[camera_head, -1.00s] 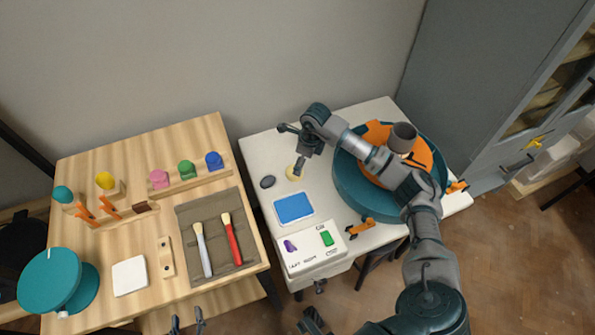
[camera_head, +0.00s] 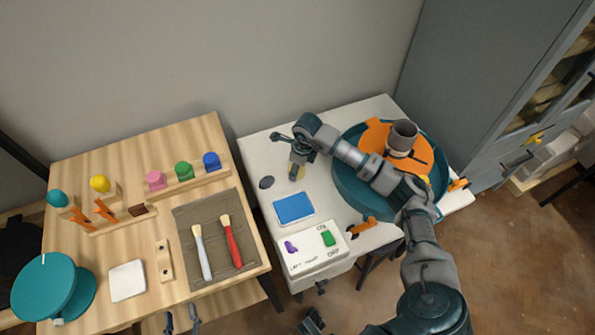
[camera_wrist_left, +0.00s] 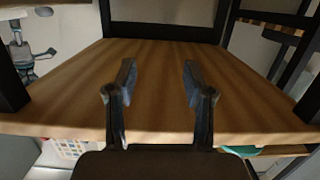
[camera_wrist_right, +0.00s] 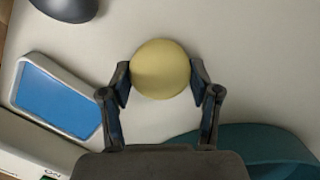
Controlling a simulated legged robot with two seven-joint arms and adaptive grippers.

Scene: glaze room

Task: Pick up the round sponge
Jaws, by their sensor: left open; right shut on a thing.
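The round yellow sponge (camera_wrist_right: 160,69) sits between the two fingertips of my right gripper (camera_wrist_right: 160,78) in the right wrist view, with a fingertip against each side. My right gripper is shut on it. In the head view my right gripper (camera_head: 297,165) is over the back left of the white table, and the sponge (camera_head: 299,172) is mostly hidden beneath it. I cannot tell whether the sponge still touches the table. My left gripper (camera_head: 182,322) is open and empty at the bottom edge of the head view. Its fingers (camera_wrist_left: 158,80) stand apart in front of a wooden table in the left wrist view.
A dark oval thing (camera_head: 266,182) and a blue tray (camera_head: 294,208) lie near the sponge. The teal basin (camera_head: 357,199) with an orange top and grey cup (camera_head: 403,135) stands to the right. A switch box (camera_head: 306,262) is at the table's front.

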